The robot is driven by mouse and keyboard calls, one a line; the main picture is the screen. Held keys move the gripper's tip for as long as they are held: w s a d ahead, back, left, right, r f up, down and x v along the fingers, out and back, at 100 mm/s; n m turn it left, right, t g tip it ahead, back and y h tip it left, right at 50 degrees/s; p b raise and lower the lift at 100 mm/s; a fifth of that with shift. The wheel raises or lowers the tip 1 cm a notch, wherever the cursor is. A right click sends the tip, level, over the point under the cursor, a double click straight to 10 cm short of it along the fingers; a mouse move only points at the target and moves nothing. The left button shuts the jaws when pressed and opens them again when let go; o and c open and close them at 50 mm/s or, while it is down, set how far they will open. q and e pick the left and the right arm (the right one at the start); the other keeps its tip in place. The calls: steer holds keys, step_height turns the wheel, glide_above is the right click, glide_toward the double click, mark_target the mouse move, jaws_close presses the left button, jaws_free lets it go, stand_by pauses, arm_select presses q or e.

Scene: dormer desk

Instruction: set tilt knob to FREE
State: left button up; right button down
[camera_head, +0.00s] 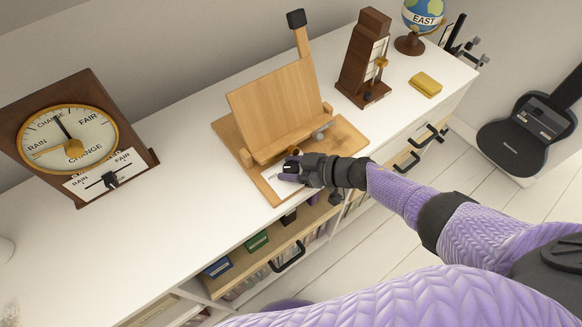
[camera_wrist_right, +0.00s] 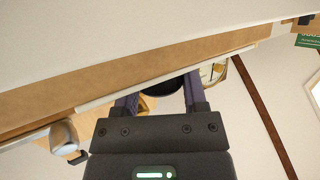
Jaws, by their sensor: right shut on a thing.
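The wooden book stand (camera_head: 277,105) stands on the white desk with its board tilted back. A white label card (camera_head: 270,179) lies on its base at the front; its words are too small to read. My right gripper (camera_head: 290,170) is low over this card, in front of the ledge. It is shut on what seems to be the tilt knob, a dark round piece (camera_wrist_right: 170,87) between the fingers in the right wrist view. The gripper mostly hides the knob, so its setting cannot be read. My left gripper is not in view.
A grey knob (camera_head: 318,135) sits on the stand's right side. A weather dial (camera_head: 70,138) is at left. A wooden metronome-like case (camera_head: 364,60), a yellow block (camera_head: 425,84) and a globe (camera_head: 422,18) are at right. Open shelves are below the desk edge.

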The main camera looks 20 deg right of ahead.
stand_by(0.5)
steer(key=shift+c, duration=0.7)
jaws_free()
steer(key=p+v, duration=0.3)
steer(key=v, duration=0.6)
steer(key=shift+d+r, duration=0.2)
steer(key=shift+d, duration=0.15)
steer(key=shift+s, duration=0.15)
